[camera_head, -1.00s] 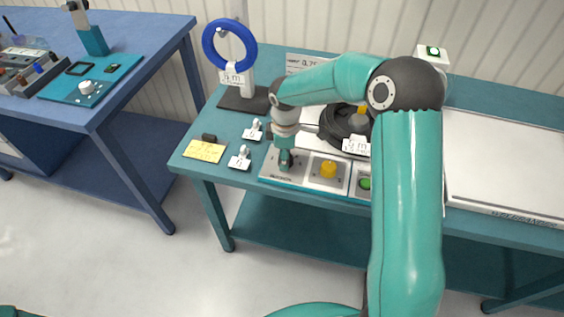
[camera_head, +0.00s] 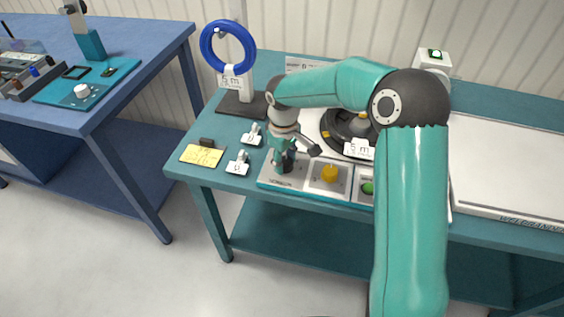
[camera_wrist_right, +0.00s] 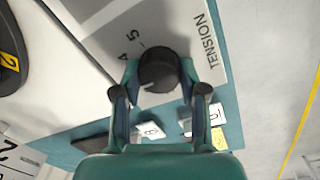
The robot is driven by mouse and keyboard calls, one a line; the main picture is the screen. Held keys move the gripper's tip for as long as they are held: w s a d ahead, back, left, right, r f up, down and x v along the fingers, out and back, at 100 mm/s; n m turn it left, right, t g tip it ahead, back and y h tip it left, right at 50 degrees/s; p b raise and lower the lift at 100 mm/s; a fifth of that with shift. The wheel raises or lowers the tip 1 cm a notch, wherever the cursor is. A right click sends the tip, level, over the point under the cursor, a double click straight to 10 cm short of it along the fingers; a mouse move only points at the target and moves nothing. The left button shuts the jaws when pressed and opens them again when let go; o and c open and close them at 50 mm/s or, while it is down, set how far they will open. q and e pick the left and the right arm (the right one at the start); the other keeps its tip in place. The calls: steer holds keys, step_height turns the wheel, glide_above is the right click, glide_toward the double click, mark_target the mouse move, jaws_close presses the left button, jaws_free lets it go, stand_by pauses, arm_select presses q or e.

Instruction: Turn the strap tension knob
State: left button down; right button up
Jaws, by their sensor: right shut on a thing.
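The strap tension knob (camera_wrist_right: 158,70) is a round black knob on a grey panel printed "TENSION" in the right wrist view. The digits 4 and 5 are printed beside it, and a pale pointer line shows on its edge. My right gripper (camera_wrist_right: 160,90) has one finger on each side of the knob and is shut on it. In the head view my right gripper (camera_head: 284,162) points down at the left end of the control panel (camera_head: 281,185), hiding most of the knob. My left gripper is not in view.
A yellow knob (camera_head: 330,174) and a green button (camera_head: 368,188) sit right of the gripper. A black reel (camera_head: 345,128) lies behind, partly hidden by my arm. A blue coil (camera_head: 228,46) hangs on a stand. Small tags (camera_head: 238,166) and a yellow note (camera_head: 202,156) lie left.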

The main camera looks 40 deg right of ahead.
mark_target(284, 162)
steer(key=shift+s+d, duration=0.15)
steer(key=shift+s, duration=0.05)
steer(key=o, duration=1.1)
steer(key=shift+o, duration=0.2)
steer(key=shift+w+r, duration=0.1)
steer(key=shift+r, duration=0.5)
step_height(284, 162, up, 11)
steer(key=shift+a+f, duration=0.15)
steer(key=shift+a, duration=0.15)
